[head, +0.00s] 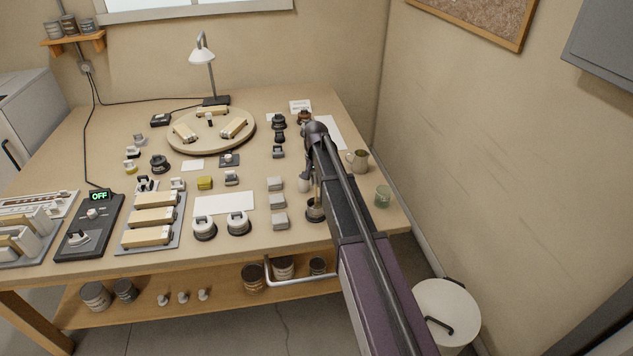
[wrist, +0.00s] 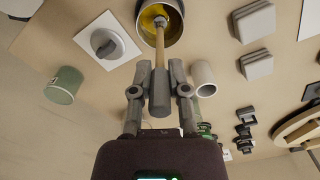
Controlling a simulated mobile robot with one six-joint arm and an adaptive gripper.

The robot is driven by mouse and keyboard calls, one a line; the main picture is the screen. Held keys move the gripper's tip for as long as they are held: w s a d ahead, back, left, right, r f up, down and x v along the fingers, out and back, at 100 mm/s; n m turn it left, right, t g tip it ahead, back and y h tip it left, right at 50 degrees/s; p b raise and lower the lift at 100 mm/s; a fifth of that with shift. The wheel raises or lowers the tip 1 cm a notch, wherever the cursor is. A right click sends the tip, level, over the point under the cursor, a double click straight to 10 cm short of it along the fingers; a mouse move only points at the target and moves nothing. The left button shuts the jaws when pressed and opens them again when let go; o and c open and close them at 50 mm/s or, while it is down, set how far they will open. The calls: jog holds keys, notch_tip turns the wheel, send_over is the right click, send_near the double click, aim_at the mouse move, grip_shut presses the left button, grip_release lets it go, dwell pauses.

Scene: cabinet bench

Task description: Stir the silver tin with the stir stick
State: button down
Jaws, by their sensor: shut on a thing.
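The silver tin (head: 315,212) stands near the front right of the bench, partly hidden by my arm. In the wrist view the silver tin (wrist: 176,30) shows its round mouth and yellow contents. My gripper (wrist: 159,90) is shut on the stir stick (wrist: 160,58), holding its thick grey handle between both fingers. The stick's pale wooden shaft reaches into the tin's mouth, its far end against the yellow; how deep it goes I cannot tell. In the head view my gripper (head: 308,172) is above the tin, mostly hidden by my arm.
A green cup (head: 382,196) and a metal pitcher (head: 357,160) stand right of my arm. A white cup (wrist: 203,78) is close beside the tin. Grey blocks (head: 277,201) stand to its left.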

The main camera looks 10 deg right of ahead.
jog(key=shift+r+p, duration=1.7)
jog(key=shift+r, duration=0.2)
